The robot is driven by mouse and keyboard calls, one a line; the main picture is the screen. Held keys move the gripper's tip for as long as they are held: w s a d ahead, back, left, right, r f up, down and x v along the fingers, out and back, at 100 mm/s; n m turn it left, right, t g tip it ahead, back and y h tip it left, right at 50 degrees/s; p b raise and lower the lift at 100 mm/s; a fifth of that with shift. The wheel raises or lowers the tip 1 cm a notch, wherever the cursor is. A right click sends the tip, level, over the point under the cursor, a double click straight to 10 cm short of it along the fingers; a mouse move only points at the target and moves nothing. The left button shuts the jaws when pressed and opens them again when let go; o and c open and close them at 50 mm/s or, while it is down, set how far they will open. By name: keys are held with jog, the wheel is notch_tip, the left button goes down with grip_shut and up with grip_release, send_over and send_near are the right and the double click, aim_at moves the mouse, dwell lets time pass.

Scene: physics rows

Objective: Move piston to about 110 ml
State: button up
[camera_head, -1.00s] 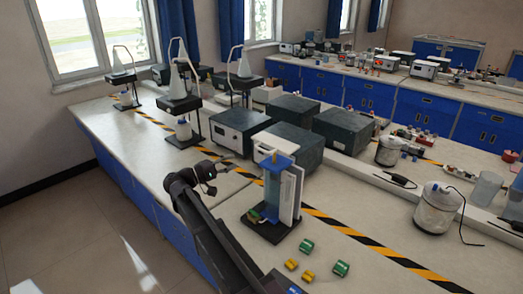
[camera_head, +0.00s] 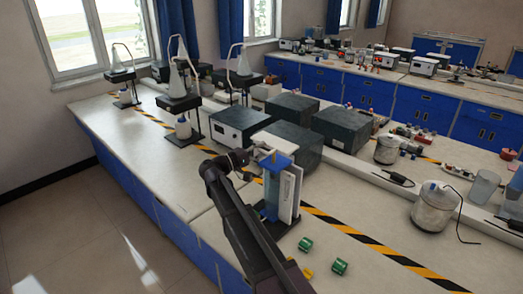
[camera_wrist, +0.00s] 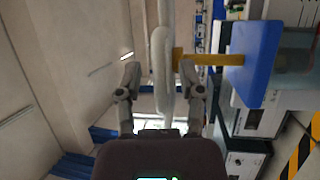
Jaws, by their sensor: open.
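The piston apparatus (camera_head: 281,190) stands on the counter, with a clear bluish body and a blue top block (camera_head: 277,161). Its white piston handle (camera_head: 272,142) sits above that block. In the wrist view, a yellow rod (camera_wrist: 212,59) joins the white handle (camera_wrist: 160,70) to the blue block (camera_wrist: 254,62). My gripper (camera_head: 246,157) is at the handle's left side. In the wrist view my gripper (camera_wrist: 160,82) is open, with a finger on each side of the handle. I cannot tell whether either finger touches it. The volume marks are too small to read.
Green parts (camera_head: 305,244) and a yellow part (camera_head: 308,271) lie in front of the apparatus. Dark-topped boxes (camera_head: 240,128) stand close behind it. A metal pot (camera_head: 436,206) is at the right. The counter's left stretch is mostly clear.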

grip_shut()
jog(key=shift+f, duration=0.15)
notch_tip(320, 180, down, 5)
jog(key=b, duration=0.5)
dwell(0.4)
grip_release()
